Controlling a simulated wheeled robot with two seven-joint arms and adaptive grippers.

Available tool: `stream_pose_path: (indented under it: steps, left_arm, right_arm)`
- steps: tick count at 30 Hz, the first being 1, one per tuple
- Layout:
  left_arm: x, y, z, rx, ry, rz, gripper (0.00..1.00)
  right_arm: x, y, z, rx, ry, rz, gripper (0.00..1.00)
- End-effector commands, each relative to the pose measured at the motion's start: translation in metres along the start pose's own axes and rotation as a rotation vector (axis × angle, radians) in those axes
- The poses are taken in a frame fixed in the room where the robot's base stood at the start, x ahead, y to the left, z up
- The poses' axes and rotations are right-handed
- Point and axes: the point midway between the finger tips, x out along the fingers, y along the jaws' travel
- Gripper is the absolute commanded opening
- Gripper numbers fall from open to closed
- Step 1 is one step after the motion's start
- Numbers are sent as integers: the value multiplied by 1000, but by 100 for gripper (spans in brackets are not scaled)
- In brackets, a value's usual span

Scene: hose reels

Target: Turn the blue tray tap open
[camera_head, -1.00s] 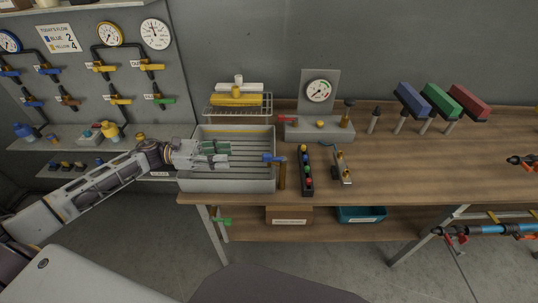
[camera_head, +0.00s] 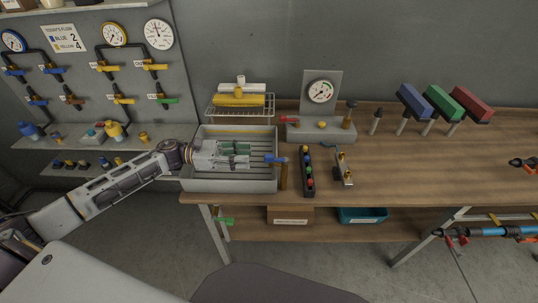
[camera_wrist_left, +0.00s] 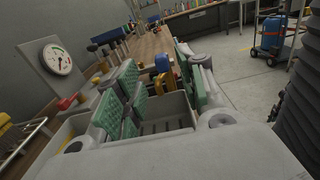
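The blue tray tap (camera_head: 275,159) sits at the right wall of the grey tray (camera_head: 232,186) on the bench's left end. In the head view its blue handle lies roughly left to right. My left gripper (camera_head: 245,155) is over the tray, just left of the tap, with its fingers pointing at it. In the left wrist view the green-padded fingers (camera_wrist_left: 160,80) are apart, with nothing held. The blue tap handle (camera_wrist_left: 162,63) shows beyond them in the gap, above a yellow part. I cannot tell whether a finger touches it. My right gripper is not in view.
A strip of coloured buttons (camera_head: 307,171) and a small brass-fitted plate (camera_head: 343,168) lie right of the tap. The bench further right is mostly clear.

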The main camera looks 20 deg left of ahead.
Motion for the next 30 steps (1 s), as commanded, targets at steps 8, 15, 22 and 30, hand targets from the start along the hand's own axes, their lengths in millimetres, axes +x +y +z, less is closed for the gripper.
stream_pose_path:
  steps: [8, 15, 22, 30]
  left_arm:
    - [26, 0, 2, 1, -2, -1, 39]
    - [49, 0, 2, 0, -2, 0, 39]
    - [70, 1, 2, 0, -1, 1, 39]
    - [83, 0, 0, 0, 0, 0, 39]
  right_arm:
    - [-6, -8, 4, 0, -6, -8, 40]
    - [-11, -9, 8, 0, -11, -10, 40]
    - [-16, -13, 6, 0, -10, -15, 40]
    - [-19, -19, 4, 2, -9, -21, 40]
